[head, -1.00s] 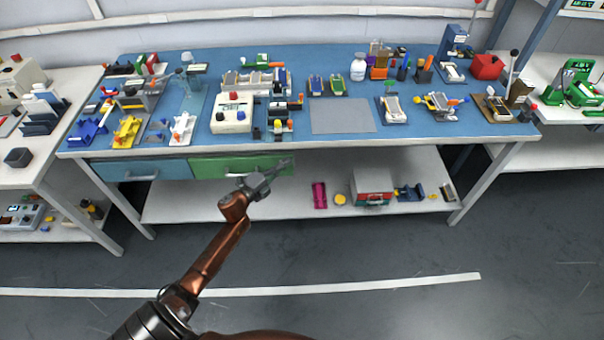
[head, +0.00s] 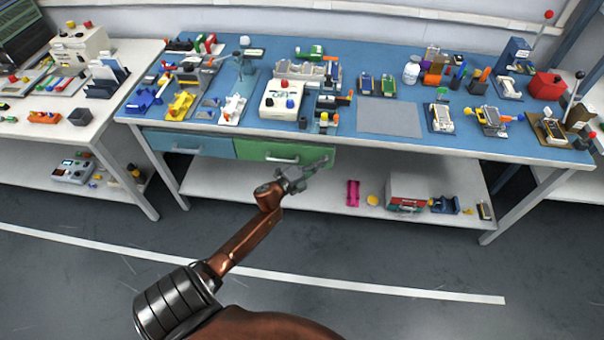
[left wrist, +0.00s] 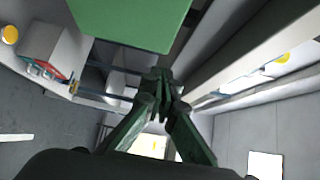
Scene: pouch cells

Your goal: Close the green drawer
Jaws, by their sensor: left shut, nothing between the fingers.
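The green drawer (head: 258,149) sits under the blue-topped workbench, right of a blue drawer (head: 190,146). Its front, with a pale handle (head: 282,159), stands out a little farther and lower than the blue one, so it looks partly open. My left gripper (head: 322,165) is shut and empty, at the right end of the green front, with its tips overlapping that end in the head view. I cannot tell if they touch. In the left wrist view the shut fingers (left wrist: 161,82) are just below a green drawer panel (left wrist: 130,20), with a gap. My right gripper is not in view.
The workbench top (head: 390,120) carries many fixtures and tools. The lower shelf (head: 235,190) holds a magenta part (head: 353,192) and a grey-and-red box (head: 407,188) to the right. A side table (head: 50,133) stands left. Floor in front is clear.

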